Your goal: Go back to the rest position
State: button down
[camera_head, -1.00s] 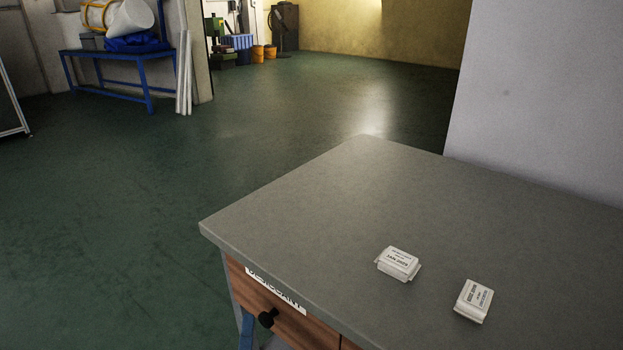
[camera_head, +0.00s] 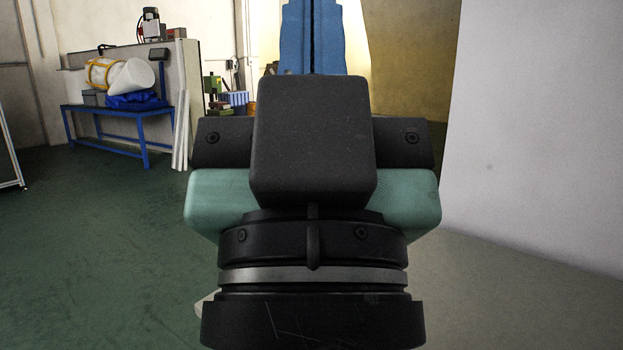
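My gripper (camera_head: 312,35) stands upright right in front of the camera, large in the middle of the view. Its wrist is a stack of black and silver rings, with a teal body and a black block above. Blue finger parts rise at the top, with a thin dark line down their middle. Whether they are shut or slightly apart cannot be told, and no held object shows. The two small white packs are out of sight in this view.
The grey table top (camera_head: 530,285) shows at lower right, mostly hidden by my arm. A pale wall or panel (camera_head: 540,130) borders the right. A blue bench (camera_head: 147,145) with a drum and white bucket stands at back left. Green floor (camera_head: 90,235) is clear on the left.

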notch_tip(320, 180, up, 26)
jog(key=p, duration=2.4)
jog(key=shift+r, duration=0.15)
